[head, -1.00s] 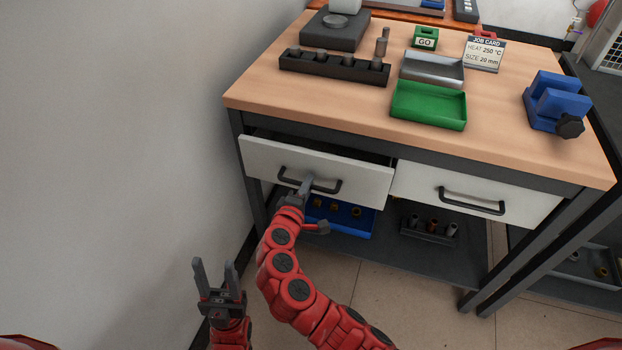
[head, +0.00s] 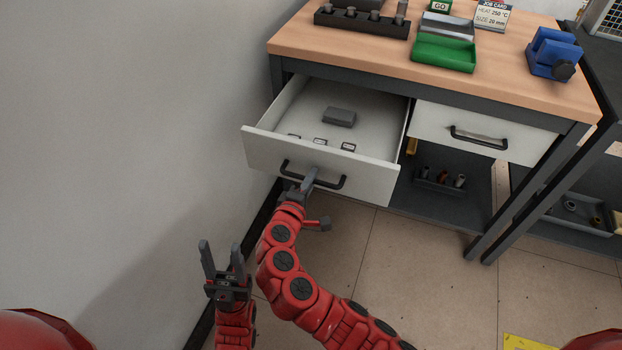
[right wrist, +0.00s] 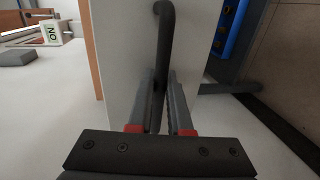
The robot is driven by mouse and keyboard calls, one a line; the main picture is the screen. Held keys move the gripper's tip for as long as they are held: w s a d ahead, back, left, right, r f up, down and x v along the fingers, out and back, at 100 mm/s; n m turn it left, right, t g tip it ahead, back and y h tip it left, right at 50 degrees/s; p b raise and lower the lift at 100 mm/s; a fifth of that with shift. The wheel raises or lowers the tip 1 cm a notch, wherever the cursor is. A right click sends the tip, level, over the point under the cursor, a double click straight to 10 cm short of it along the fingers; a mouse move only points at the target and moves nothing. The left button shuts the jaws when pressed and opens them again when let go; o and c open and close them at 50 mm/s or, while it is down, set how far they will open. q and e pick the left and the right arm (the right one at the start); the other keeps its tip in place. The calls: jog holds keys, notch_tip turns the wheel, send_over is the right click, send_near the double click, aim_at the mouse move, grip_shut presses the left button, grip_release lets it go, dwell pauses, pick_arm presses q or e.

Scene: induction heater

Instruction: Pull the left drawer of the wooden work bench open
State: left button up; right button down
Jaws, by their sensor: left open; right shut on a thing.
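The wooden work bench (head: 340,45) has two white drawers below its top. The left drawer (head: 220,157) is pulled well out, and a grey block (head: 339,117) and several small labelled pieces (head: 320,142) show inside it. My right gripper (head: 307,183) is shut on the black handle (head: 329,186) of the left drawer. In the right wrist view the handle (right wrist: 164,35) runs between the fingers of my right gripper (right wrist: 163,100). My left gripper (head: 222,260) is open and empty, low and left of the drawer. The right drawer (head: 480,135) is shut.
On the bench top are a green tray (head: 443,55), a black rack (head: 360,24) and a blue vise (head: 553,55). A grey wall (head: 110,120) stands close on the left. A lower shelf (head: 460,208) carries small parts. Open floor (head: 430,270) lies in front.

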jog(key=shift+s, duration=0.2)
jog(key=c, duration=0.9)
grip_release()
jog(key=shift+o, duration=0.2)
